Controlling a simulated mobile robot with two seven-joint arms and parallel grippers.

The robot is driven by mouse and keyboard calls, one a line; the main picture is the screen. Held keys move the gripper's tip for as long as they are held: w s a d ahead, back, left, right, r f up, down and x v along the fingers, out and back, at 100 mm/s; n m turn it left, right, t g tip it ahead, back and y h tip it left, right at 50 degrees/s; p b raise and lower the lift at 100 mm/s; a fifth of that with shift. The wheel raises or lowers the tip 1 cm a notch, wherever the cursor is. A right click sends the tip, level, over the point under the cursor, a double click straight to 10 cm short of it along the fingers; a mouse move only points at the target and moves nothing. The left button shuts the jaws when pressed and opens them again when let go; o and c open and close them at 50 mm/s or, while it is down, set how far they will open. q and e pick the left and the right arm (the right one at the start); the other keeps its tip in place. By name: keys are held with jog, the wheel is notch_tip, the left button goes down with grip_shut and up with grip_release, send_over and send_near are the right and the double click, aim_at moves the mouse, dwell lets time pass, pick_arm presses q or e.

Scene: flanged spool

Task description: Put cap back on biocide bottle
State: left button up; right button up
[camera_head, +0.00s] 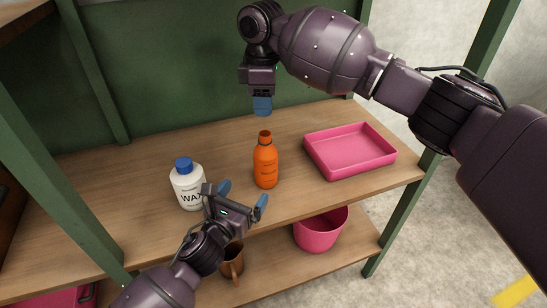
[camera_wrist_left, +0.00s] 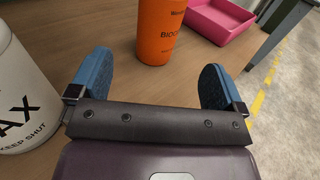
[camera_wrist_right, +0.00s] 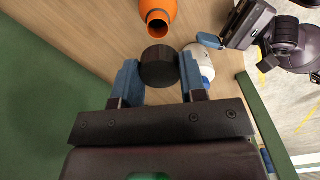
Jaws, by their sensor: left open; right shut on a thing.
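The orange biocide bottle (camera_head: 265,167) stands upright on the wooden shelf with its dark-rimmed mouth open and uncapped. It also shows in the left wrist view (camera_wrist_left: 160,30) and, mouth visible, in the right wrist view (camera_wrist_right: 158,14). My right gripper (camera_head: 262,105) is above the bottle, pointing down, shut on the dark round cap (camera_wrist_right: 160,66). The cap is apart from the bottle; the fingers hide it in the head view. My left gripper (camera_head: 243,194) is open and empty, low in front of the bottle, its fingers pointing toward it without touching.
A white wax bottle (camera_head: 187,186) with a blue cap stands left of the biocide bottle, close to my left gripper. A pink tray (camera_head: 350,170) lies to the right. The lower shelf holds a pink bucket (camera_head: 320,235) and a brown mug (camera_head: 232,262). A green panel (camera_head: 180,80) closes the back.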

pick_arm(q)
jog(key=shift+w+d, duration=0.1)
jog(key=shift+w, duration=0.15)
pick_arm(e)
jog(key=shift+w+d, duration=0.1)
jog(key=shift+w, duration=0.15)
jog(key=shift+s+r, duration=0.1)
pick_arm(q)
jog(key=shift+s, duration=0.15)
jog(key=x, duration=1.2)
jog(key=c, duration=1.3)
jog(key=shift+c, duration=0.3)
pick_arm(e)
send_over(265, 140)
jog(key=shift+f, duration=2.55)
